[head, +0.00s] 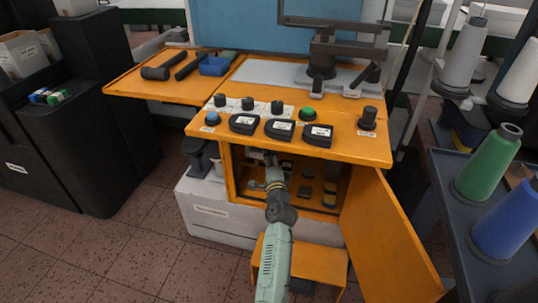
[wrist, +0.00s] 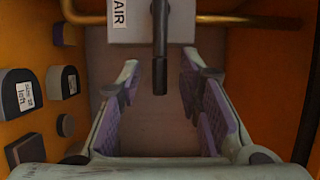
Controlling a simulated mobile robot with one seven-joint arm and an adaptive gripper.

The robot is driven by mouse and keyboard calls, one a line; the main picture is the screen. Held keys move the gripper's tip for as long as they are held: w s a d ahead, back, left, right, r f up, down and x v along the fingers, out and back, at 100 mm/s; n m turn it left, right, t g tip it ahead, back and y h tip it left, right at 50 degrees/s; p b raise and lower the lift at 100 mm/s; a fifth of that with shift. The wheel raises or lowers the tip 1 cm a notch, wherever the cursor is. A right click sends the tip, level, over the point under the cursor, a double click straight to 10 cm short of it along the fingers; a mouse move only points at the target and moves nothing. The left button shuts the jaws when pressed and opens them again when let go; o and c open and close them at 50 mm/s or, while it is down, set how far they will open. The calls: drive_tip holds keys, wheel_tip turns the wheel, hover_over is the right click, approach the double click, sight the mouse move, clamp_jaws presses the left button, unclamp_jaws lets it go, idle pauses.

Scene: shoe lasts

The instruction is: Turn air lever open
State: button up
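In the wrist view the air lever (wrist: 160,48) is a dark rod hanging straight down, with a thicker black grip at its lower end. It hangs in front of a pale grey box (wrist: 187,24) labelled AIR (wrist: 119,13). My gripper (wrist: 158,78) is open, its purple-padded fingers on either side of the lever's lower end. There are gaps on both sides, so neither finger appears to touch it. In the head view my arm reaches into the orange cabinet (head: 232,180), and the lever cannot be made out there.
The cabinet door (head: 385,235) stands open at the right. A brass-coloured pipe (wrist: 245,20) runs beside the grey box. The orange worktop (head: 365,146) overhangs the opening.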

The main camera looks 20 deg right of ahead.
drive_tip(key=shift+x, duration=0.8)
drive_tip(key=shift+c, duration=0.4)
clamp_jaws()
